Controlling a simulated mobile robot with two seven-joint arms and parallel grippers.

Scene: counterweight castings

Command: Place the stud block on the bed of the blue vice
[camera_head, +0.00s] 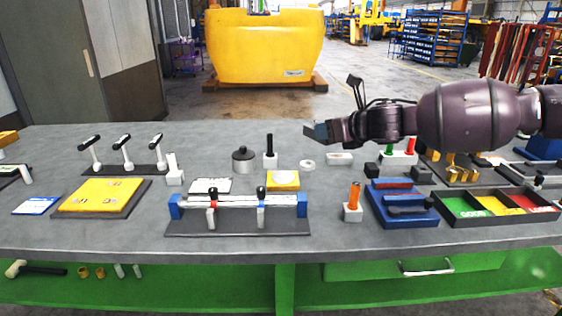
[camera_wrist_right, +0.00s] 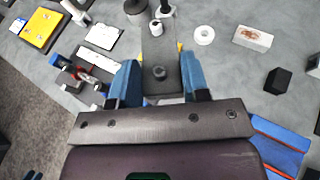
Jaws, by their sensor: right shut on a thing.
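My right gripper (camera_head: 318,131) is raised over the middle of the table, its arm coming in from the right. In the right wrist view its two blue fingers (camera_wrist_right: 160,82) are shut on a long dark grey block with a round stud on top, the stud block (camera_wrist_right: 160,50). In the head view the fingers largely hide it. The blue vice (camera_head: 404,217) stands on the table to the right of and nearer than the gripper, with a red bar at the back and a dark bar in front. Part of it shows at the lower right of the wrist view (camera_wrist_right: 280,128). My left gripper is not in view.
An orange-handled white block (camera_head: 352,212) stands just left of the vice. A sorting tray (camera_head: 470,221) with green, yellow and red compartments sits close on its right. Two black blocks (camera_head: 421,175) lie behind the vice. A clamp fixture (camera_head: 238,222) stands left.

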